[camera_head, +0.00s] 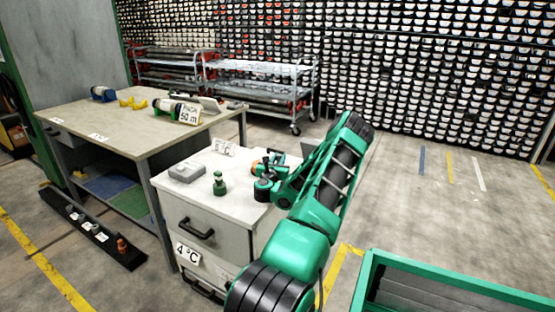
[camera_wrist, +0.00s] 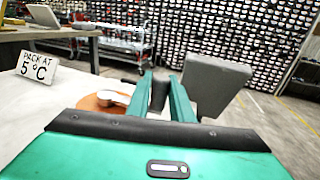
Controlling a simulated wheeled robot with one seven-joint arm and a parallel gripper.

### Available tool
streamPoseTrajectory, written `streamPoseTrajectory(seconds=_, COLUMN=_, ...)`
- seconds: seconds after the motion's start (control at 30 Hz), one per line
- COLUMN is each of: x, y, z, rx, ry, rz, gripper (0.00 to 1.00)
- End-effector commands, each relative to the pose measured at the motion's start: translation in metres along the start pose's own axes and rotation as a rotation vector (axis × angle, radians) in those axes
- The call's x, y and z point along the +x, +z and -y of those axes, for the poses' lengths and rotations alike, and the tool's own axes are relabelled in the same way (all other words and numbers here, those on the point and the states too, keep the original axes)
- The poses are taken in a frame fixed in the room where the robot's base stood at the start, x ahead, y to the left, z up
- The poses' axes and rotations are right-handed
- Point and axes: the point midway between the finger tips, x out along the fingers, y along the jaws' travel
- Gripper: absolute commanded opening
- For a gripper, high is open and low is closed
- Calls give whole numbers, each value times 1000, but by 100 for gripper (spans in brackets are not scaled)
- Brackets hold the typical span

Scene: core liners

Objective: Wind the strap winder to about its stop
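My gripper (camera_head: 268,180) is over the near right part of the white cabinet top. In the wrist view, its two green fingers (camera_wrist: 161,90) stand a little apart with a dark grey piece between them. I cannot tell whether they press on it. A grey block (camera_wrist: 217,88) is just right of the fingers. An orange disc with a pale, metallic knob (camera_wrist: 106,98) is left of the fingers, low on the white top. These may be parts of the strap winder, but its shape is mostly hidden by my gripper in the head view.
A green knobbed object (camera_head: 219,184), a grey box (camera_head: 187,172) and a small sign (camera_head: 223,147) share the cabinet top (camera_head: 205,209). A workbench (camera_head: 120,127) stands at left. A green-rimmed bin (camera_head: 450,285) is at front right. Open floor lies at right.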

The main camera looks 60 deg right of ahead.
Motion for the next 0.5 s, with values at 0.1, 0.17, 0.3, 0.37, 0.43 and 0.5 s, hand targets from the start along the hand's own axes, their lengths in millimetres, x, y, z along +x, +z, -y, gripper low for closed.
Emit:
streamPoseTrajectory(seconds=0.1, x=0, y=1, z=-4, rx=3, ry=7, rz=1, gripper=38)
streamPoseTrajectory(seconds=0.17, x=0, y=1, z=-2, rx=3, ry=5, rz=1, gripper=38)
streamPoseTrajectory(seconds=0.3, x=0, y=0, z=-1, rx=2, ry=2, rz=0, gripper=38)
streamPoseTrajectory(seconds=0.37, x=0, y=0, z=0, rx=2, ry=2, rz=0, gripper=38)
streamPoseTrajectory(seconds=0.43, x=-2, y=0, z=-1, rx=0, ry=2, rz=0, gripper=38)
streamPoseTrajectory(seconds=0.5, x=-4, y=0, z=-1, rx=-3, ry=3, rz=-1, gripper=38)
